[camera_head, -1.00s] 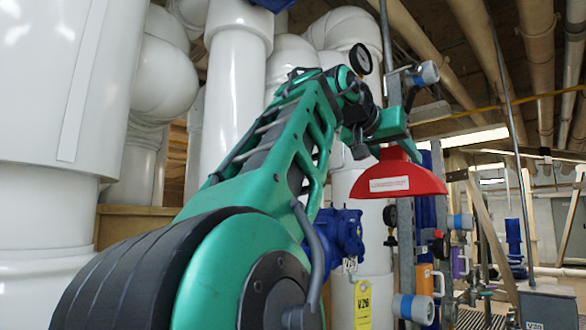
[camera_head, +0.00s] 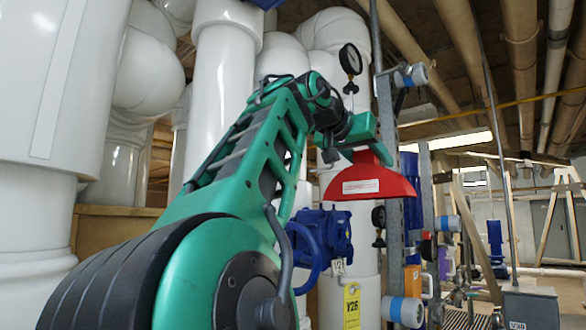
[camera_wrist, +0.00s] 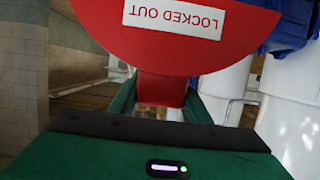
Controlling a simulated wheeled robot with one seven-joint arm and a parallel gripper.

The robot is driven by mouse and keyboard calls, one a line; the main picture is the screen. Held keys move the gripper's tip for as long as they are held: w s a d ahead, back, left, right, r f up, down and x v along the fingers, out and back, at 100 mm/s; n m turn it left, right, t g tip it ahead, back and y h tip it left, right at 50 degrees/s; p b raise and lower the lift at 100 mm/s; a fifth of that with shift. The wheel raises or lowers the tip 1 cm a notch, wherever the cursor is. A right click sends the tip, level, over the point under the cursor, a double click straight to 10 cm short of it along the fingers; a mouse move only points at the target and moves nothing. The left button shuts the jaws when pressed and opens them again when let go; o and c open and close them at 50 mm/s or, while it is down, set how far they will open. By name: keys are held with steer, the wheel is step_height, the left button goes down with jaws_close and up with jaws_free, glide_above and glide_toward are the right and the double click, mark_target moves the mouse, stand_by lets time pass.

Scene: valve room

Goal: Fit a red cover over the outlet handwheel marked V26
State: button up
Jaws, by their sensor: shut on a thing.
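The red cover (camera_head: 370,182) is dome-shaped with a white label and hangs with its wide side down. My gripper (camera_head: 364,150) is shut on its narrow red neck, which shows between the jaws in the wrist view (camera_wrist: 162,90). The label there reads "LOCKED OUT". A blue valve (camera_head: 325,235) stands below and left of the cover, and a yellow tag (camera_head: 352,305) marked V26 hangs under it. A curved blue rim (camera_head: 313,268), apparently its handwheel, is partly hidden by my arm. The cover is apart from this rim.
A round gauge (camera_head: 350,60) is above my gripper. Large white pipes (camera_head: 226,80) fill the back left.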

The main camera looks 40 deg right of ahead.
steer(key=w, duration=0.6)
steer(key=shift+w+a, duration=0.25)
